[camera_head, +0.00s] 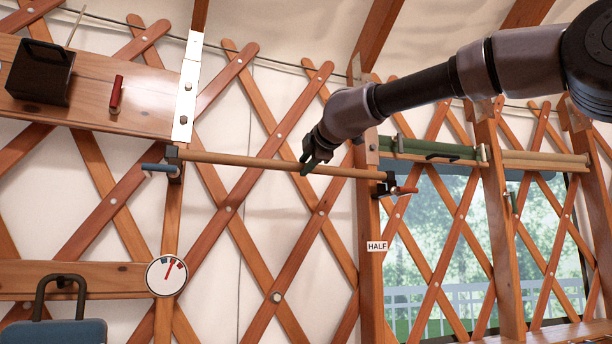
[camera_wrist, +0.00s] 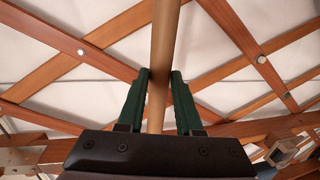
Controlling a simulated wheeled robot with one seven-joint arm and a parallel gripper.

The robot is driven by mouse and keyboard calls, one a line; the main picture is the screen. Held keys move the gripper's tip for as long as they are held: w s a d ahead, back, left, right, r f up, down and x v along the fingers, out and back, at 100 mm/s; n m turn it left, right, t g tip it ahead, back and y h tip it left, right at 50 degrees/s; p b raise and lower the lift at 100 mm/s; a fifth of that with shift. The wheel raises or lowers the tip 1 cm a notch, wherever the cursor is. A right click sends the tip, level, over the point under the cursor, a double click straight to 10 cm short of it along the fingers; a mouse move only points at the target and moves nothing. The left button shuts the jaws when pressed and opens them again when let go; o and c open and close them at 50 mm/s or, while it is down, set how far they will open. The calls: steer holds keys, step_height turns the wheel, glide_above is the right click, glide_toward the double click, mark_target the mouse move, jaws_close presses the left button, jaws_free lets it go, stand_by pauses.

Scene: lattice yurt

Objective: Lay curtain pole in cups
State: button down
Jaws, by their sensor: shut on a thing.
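The curtain pole (camera_head: 240,162) is a long tan wooden rod, lying nearly level across the lattice, its right end slightly lower in the head view. My gripper (camera_head: 309,167) is shut on it, right of its middle. In the wrist view the pole (camera_wrist: 165,45) runs between the two green fingers of my gripper (camera_wrist: 159,75). The pole's left end meets a dark cup (camera_head: 173,154) on the left post. Its right end is at the dark right cup (camera_head: 384,189) on the right post. I cannot tell whether either end is seated.
A blue peg (camera_head: 157,168) and a red-brown peg (camera_head: 406,190) stick out near the cups. A shelf (camera_head: 140,105) with a black box (camera_head: 40,72) is upper left. A round dial (camera_head: 167,276) hangs below. A green roll (camera_head: 430,149) tops the window at right.

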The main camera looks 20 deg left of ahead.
steer(key=shift+f, duration=1.35)
steer(key=shift+f, duration=0.15)
steer(key=c, duration=0.6)
jaws_free()
